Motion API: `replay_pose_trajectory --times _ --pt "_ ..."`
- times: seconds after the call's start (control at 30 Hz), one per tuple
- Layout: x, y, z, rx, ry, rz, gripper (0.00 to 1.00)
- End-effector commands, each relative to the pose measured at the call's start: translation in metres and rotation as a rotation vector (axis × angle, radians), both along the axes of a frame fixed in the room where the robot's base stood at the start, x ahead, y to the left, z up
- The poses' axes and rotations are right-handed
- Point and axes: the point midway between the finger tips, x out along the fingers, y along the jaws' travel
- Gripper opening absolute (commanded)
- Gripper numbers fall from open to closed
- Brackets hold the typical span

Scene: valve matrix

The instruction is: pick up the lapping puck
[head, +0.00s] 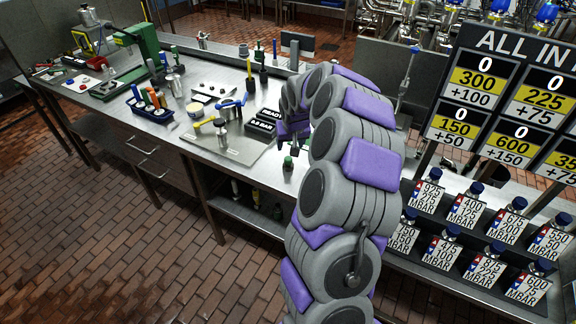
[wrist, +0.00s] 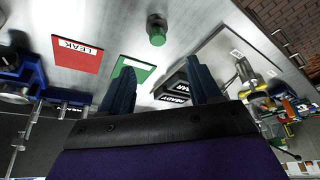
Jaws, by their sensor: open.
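A small green-ended cylinder with a grey part, which looks like the lapping puck (head: 288,163), stands on the steel bench near its front edge, just below my gripper in the head view. In the wrist view the puck (wrist: 157,32) is at the top centre, ahead of the fingertips and roughly in line with the gap between them. My gripper (head: 291,146) is above the bench, fingers pointing down. In the wrist view my gripper (wrist: 160,68) has its two dark fingers spread wide with nothing between them. The fingers are apart from the puck.
A red LEAK card (wrist: 77,54) and a green card (wrist: 132,70) lie nearby. Bare steel surrounds the puck. Labelled bottles (head: 466,212) stand at right.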

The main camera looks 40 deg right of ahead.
Motion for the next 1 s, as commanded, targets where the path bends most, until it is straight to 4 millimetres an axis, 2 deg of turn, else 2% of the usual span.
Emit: replay_pose_trajectory --times 0.03,0.3,0.4,0.63,0.9,1.0 --pt "0.003 -0.002 -0.014 0.003 0.004 -0.001 0.63" --pt "0.022 -0.013 -0.062 0.002 -0.001 -0.001 0.63" --pt "0.027 -0.014 -0.073 0.001 -0.002 0.001 0.63" --pt "0.031 -0.016 -0.085 0.0 -0.001 0.0 0.63" --pt "0.044 -0.026 -0.119 0.001 -0.001 -0.001 0.63" --pt "0.046 -0.028 -0.125 0.001 -0.001 -0.001 0.63"
